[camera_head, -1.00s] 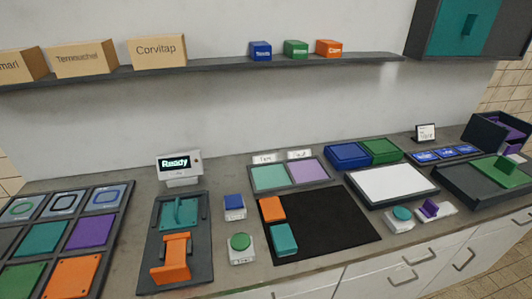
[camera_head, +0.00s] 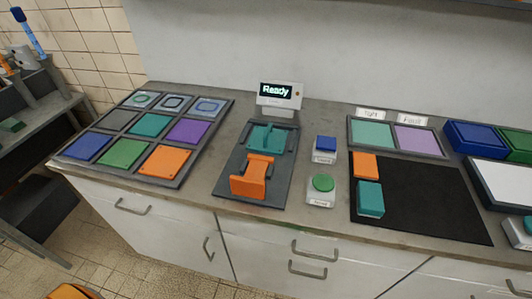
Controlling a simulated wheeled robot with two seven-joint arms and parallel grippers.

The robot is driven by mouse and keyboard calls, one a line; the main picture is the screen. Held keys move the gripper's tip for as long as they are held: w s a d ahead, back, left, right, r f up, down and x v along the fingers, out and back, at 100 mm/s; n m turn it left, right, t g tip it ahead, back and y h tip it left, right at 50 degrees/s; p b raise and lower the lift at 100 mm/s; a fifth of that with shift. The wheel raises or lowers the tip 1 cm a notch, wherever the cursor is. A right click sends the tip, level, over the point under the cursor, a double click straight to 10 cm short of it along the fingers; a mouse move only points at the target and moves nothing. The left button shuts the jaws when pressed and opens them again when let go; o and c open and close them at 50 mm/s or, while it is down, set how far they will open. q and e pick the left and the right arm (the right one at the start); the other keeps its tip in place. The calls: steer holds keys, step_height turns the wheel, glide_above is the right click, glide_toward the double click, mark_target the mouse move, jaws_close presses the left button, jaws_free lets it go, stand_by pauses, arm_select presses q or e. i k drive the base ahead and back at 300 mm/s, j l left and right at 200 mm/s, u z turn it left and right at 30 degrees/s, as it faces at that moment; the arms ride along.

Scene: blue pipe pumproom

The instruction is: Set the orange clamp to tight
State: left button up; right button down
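The orange clamp (camera_head: 252,178) sits on a dark grey base plate (camera_head: 226,184) on the counter, in front of a teal part (camera_head: 268,138) with an upright fin on the same plate. I cannot tell from this view whether the clamp is tight or loose. A small display (camera_head: 278,93) behind the plate reads "Ready". Neither gripper is in view. An orange shape at the bottom left edge is cut off and cannot be made out.
A tray of coloured tiles (camera_head: 177,158) lies left of the clamp. To its right stand a blue button (camera_head: 326,144) and a green button (camera_head: 323,183). Further right is a black mat (camera_head: 425,200) with orange and teal blocks. Drawers are below the counter edge.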

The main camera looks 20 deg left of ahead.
mark_target(253, 185)
steer(key=k+u, duration=0.1)
steer(key=u, duration=0.7)
